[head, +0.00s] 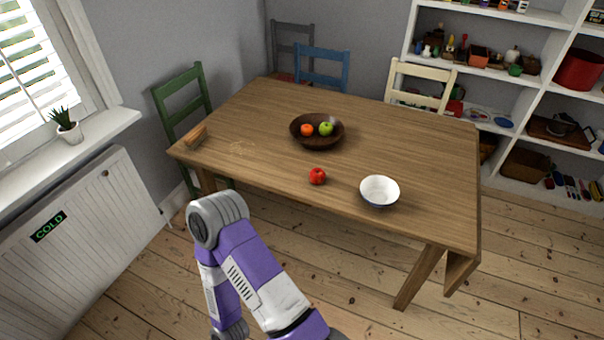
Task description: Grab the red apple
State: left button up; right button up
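The red apple (317,176) sits on the wooden table (400,150) near its front edge, in the head view. It stands alone, between a dark bowl behind it and a white bowl to its right. Nothing touches it. A purple and white arm of mine rises from the bottom, in front of the table and below the apple in the picture. No gripper fingers show on it, and neither of my grippers is in view.
The dark bowl (300,138) holds an orange fruit (307,130) and a green apple (326,129). The white bowl (380,190) is near the front edge. Green (183,98), blue (322,65) and cream (421,84) chairs stand around the table. A radiator (95,225) is at left.

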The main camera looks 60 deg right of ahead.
aim_at(317, 176)
jog(key=i, duration=1.45)
jog(key=z, duration=1.55)
